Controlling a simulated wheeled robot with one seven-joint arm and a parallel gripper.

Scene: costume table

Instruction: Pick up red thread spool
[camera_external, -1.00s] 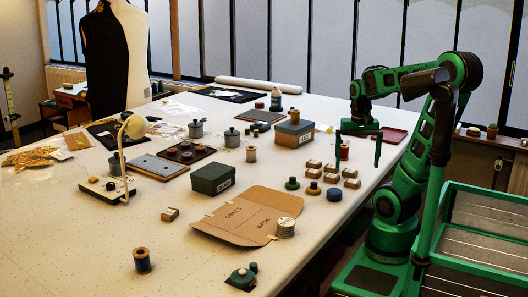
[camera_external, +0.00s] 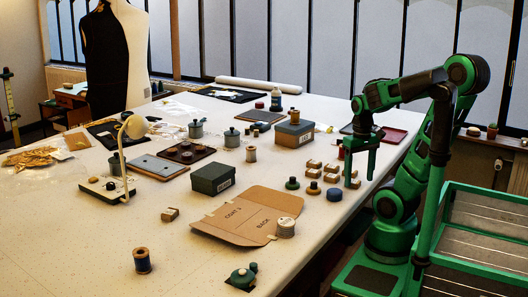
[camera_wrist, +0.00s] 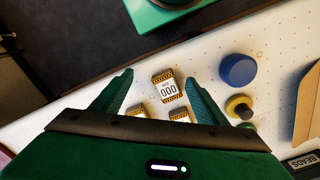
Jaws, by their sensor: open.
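The red thread spool (camera_external: 341,152) stands on the table at the right in the external view. It is mostly hidden behind my gripper (camera_external: 360,182), and only a dark red edge shows. I cannot make the spool out in the wrist view. My gripper points down on the near side of the spool, over the right end of the small labelled boxes (camera_external: 330,172). In the wrist view its fingers (camera_wrist: 159,82) are apart and empty, with a small box marked 000 (camera_wrist: 167,88) showing between them.
A blue round piece (camera_external: 334,194), a yellow-and-black one (camera_external: 313,188) and a green one (camera_external: 292,184) sit near the small boxes. A grey-and-tan box (camera_external: 294,134) and a dark red tray (camera_external: 395,135) lie farther back. The cardboard folder (camera_external: 240,214) lies flat nearer the front.

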